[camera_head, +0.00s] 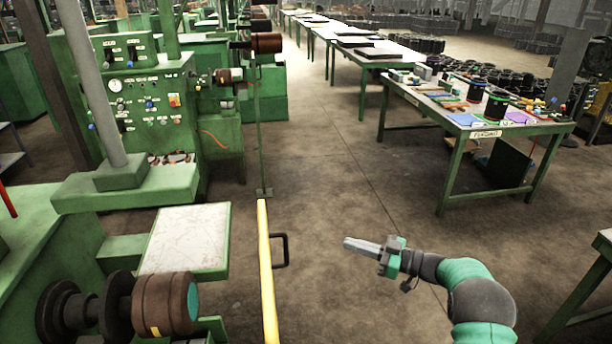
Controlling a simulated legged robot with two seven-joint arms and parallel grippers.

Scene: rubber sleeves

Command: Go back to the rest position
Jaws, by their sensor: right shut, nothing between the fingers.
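My right gripper (362,246) is shut and empty. It points left and hangs over the bare floor, to the right of a yellow bar and its black handle. Nothing touches it. My right arm comes in from the bottom right, with green and dark grey links. My left gripper is not in the head view. No rubber sleeve can be made out for certain; a brown cylinder with a teal end face (165,304) sits on a machine shaft at the bottom left.
A yellow bar (266,270) with a black handle (281,250) stands left of my gripper. Green machines with a control panel (145,105) fill the left. A green-legged table (452,128) with parts stands at the right back. Another table edge (590,280) is at far right. The floor between is clear.

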